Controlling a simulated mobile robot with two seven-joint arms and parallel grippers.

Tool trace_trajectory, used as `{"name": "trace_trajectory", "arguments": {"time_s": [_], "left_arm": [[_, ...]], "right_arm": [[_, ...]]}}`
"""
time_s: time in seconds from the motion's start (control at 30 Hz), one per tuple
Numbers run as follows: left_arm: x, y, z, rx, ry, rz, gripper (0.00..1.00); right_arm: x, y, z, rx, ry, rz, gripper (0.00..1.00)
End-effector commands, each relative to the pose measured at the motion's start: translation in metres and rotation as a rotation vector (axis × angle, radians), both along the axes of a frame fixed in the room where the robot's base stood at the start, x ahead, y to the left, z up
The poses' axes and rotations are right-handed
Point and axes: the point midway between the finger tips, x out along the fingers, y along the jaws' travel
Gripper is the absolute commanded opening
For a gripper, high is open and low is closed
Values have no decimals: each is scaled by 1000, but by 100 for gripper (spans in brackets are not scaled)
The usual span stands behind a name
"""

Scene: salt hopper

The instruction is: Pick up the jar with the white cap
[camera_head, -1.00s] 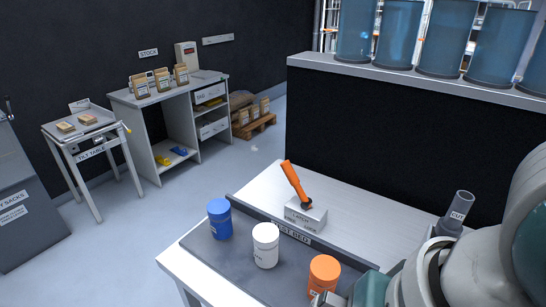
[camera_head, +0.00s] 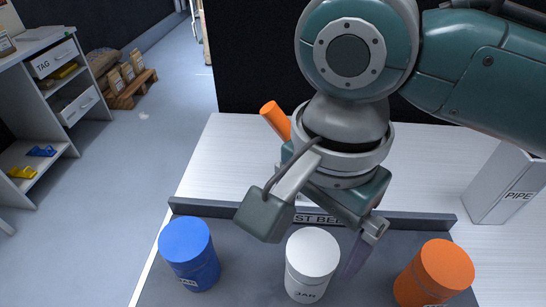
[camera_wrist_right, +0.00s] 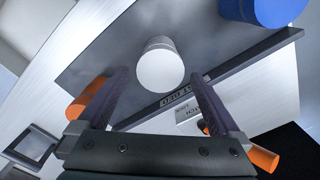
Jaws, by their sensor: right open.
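The jar with the white cap (camera_head: 312,263) stands upright on a grey mat between a blue-capped jar (camera_head: 189,252) and an orange-capped jar (camera_head: 434,273). My right gripper (camera_head: 330,238) is just behind and above the white jar, pointing down. One finger shows to the right of the white cap; the other is hidden by the wrist in the head view. In the right wrist view, both fingers of my right gripper (camera_wrist_right: 158,78) are apart and empty, with the white jar (camera_wrist_right: 160,66) just beyond, roughly centred between their tips. My left gripper is out of view.
A low dark ledge (camera_head: 425,216) runs behind the jars. An orange lever (camera_head: 275,119) rises behind my right arm. A grey box marked PIPE (camera_head: 503,185) stands at right. The white bench top (camera_head: 225,160) is clear at back left.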

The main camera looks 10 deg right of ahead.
Motion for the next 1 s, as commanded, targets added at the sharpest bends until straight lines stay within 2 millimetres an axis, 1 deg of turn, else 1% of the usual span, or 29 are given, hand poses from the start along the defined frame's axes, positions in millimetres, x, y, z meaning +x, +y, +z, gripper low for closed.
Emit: {"name": "trace_trajectory", "arguments": {"time_s": [0.03,0.23,0.4,0.5,0.6,0.77,0.87,1.0], "left_arm": [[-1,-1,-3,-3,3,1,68],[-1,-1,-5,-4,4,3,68],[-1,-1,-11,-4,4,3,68],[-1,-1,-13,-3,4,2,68],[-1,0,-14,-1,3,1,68],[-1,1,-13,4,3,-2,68],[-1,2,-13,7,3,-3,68],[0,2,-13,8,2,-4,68]], "right_arm": [[0,0,-8,-1,2,-1,100],[0,0,-26,-1,1,0,100],[0,1,-55,0,0,1,100],[0,1,-65,1,-2,3,100],[0,1,-69,1,-2,3,100],[0,1,-69,2,-3,4,100],[0,1,-69,2,-3,4,91],[0,1,-68,2,-3,3,75]]}}
